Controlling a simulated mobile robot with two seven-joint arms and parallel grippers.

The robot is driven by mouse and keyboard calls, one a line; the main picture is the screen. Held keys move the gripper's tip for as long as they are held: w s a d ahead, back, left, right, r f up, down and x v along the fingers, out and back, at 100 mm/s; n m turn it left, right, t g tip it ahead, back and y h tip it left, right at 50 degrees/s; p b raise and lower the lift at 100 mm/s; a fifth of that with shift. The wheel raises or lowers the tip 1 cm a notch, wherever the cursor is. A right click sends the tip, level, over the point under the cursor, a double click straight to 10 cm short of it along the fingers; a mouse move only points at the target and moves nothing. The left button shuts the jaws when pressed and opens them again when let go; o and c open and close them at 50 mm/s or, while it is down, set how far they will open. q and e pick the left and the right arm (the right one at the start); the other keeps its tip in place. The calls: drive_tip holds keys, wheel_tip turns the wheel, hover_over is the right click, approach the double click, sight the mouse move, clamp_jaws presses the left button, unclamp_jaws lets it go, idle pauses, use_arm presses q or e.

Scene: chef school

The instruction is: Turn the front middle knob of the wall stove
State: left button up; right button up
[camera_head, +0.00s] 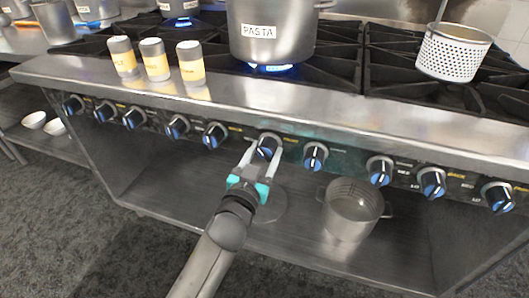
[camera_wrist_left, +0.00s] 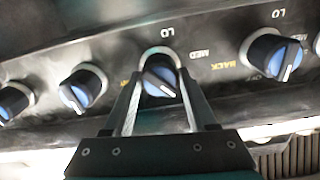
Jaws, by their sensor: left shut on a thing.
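The stove (camera_head: 300,112) has a steel front with a row of black knobs with blue faces. My left gripper (camera_head: 262,158) reaches up to a knob (camera_head: 268,144) near the middle of the row, and its fingers are shut on it. In the left wrist view the same knob (camera_wrist_left: 160,80) sits between the two fingertips (camera_wrist_left: 160,84). Its white pointer is tilted, aiming down and to the right. "LO" and "MED" marks show on the panel around it. My right gripper is not in view.
Neighbouring knobs stand close on both sides, at left (camera_head: 215,134) and right (camera_head: 315,156). A pasta pot (camera_head: 270,35) sits over a blue flame. Three shakers (camera_head: 155,60) stand on the front ledge. A pot (camera_head: 352,208) stands on the lower shelf.

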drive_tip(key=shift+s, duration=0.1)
use_arm(q)
drive_tip(key=shift+r+m+p, duration=0.1)
drive_tip(key=shift+m+p, duration=0.35)
drive_tip(key=shift+m, duration=0.25)
drive_tip(key=shift+m+p, duration=0.35)
drive_tip(key=shift+m, duration=0.35)
drive_tip(key=shift+m+p, duration=0.4)
drive_tip(key=shift+m, duration=0.7)
drive_tip(key=shift+m+p, duration=0.3)
drive_tip(key=shift+m, duration=1.1)
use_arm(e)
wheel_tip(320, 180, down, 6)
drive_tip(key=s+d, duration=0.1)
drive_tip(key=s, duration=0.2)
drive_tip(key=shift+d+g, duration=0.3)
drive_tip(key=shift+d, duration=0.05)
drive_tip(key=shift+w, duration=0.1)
use_arm(q)
drive_tip(key=o, duration=1.4)
drive_tip(key=shift+c, duration=0.2)
drive_tip(key=shift+s, duration=0.15)
